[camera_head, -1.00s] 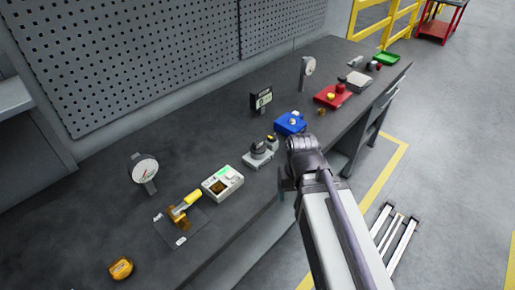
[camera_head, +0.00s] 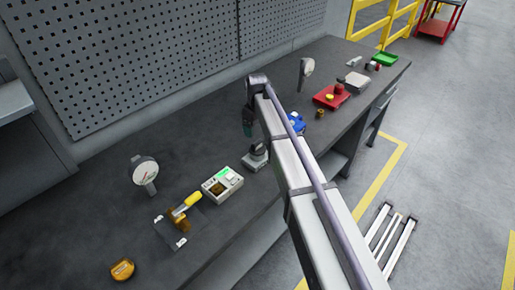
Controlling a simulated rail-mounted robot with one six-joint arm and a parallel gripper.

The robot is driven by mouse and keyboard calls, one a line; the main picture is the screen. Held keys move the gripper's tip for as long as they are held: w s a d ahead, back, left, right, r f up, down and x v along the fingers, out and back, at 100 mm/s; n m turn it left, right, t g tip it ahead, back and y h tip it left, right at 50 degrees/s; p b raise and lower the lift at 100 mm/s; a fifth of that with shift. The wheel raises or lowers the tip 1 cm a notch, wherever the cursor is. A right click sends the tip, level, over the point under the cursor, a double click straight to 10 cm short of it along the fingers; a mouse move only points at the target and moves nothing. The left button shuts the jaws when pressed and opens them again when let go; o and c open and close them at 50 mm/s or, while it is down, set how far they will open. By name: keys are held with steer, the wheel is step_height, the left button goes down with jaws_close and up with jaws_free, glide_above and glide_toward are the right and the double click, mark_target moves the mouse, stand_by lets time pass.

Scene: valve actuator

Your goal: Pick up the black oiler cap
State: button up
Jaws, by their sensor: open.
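My gripper (camera_head: 247,128) hangs down from the bent end of my arm, over the middle of the bench. It looks empty, and its fingers are small and dark. Just below and to its right in the picture is a grey device (camera_head: 257,162) with a dark round top (camera_head: 258,149). That dark top may be the black oiler cap, but I cannot tell for sure. My arm hides part of the area to its right. I cannot tell the exact height of the gripper above the bench.
A white-green box (camera_head: 223,184), a yellow-handled valve (camera_head: 184,208), a dial gauge (camera_head: 144,170) and an orange item (camera_head: 122,269) lie to the left.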

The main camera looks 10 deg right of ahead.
mark_target(258, 148)
steer(key=shift+s, duration=0.25)
step_height(258, 148, down, 11)
steer(key=b, duration=1.1)
steer(key=shift+f, duration=0.1)
steer(key=shift+s+d+r, duration=0.1)
steer(key=shift+r, duration=0.15)
steer(key=shift+c, duration=0.2)
steer(key=c, duration=0.7)
